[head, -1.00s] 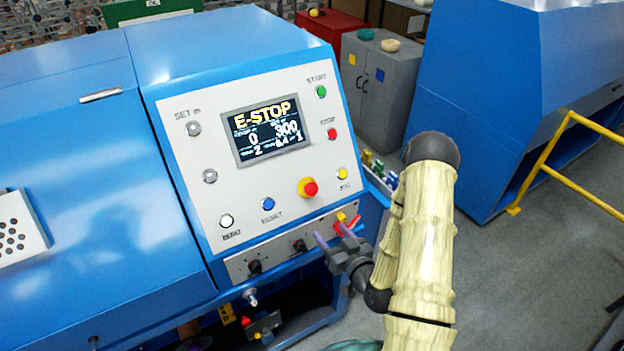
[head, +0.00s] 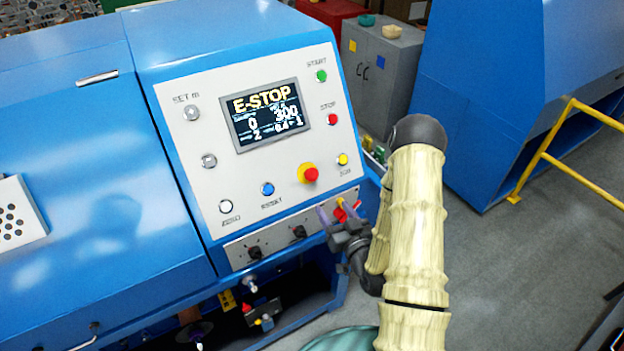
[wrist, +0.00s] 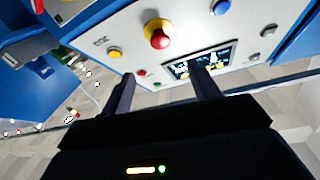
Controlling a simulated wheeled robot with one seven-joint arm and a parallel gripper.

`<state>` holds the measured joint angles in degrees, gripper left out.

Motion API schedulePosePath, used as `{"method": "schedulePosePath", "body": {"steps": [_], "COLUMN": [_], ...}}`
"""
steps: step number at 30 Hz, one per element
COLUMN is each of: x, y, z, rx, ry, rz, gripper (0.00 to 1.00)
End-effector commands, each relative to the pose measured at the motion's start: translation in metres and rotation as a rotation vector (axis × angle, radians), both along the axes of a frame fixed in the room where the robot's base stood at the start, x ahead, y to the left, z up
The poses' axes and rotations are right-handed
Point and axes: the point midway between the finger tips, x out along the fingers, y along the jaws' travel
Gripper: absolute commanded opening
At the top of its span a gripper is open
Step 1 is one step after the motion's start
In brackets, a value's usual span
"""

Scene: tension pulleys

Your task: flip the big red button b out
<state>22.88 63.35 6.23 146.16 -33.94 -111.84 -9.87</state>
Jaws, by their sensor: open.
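The big red button (head: 311,174) sits on a yellow collar at the lower right of the white control panel (head: 215,130). It also shows in the wrist view (wrist: 159,39), upper middle, beyond and between my fingers. The panel's screen (head: 266,113) reads E-STOP. My gripper (head: 338,212) is below and right of the button in the head view, apart from it, with its fingers toward the panel. In the wrist view my gripper (wrist: 163,88) is open with nothing between the fingers. My right finger overlaps part of the screen there.
A yellow button (head: 342,159), a red stop button (head: 332,119) and a blue reset button (head: 267,189) are near. A lower strip holds black knobs (head: 299,232) and a red-handled switch (head: 346,212) beside my fingers. A yellow rail (head: 540,160) stands at right.

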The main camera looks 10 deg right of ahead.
Motion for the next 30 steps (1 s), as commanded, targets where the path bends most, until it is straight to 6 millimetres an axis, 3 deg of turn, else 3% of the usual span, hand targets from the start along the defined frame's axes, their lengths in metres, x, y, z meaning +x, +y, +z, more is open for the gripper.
{"method": "schedulePosePath", "body": {"steps": [20,30], "x": [0.035,0.079], "y": [0.007,0.016], "z": [-0.002,0.005], "rx": [0.002,0.002], "ry": [-0.005,-0.003], "rz": [-0.002,-0.002], "gripper": [0.61,0.61]}}
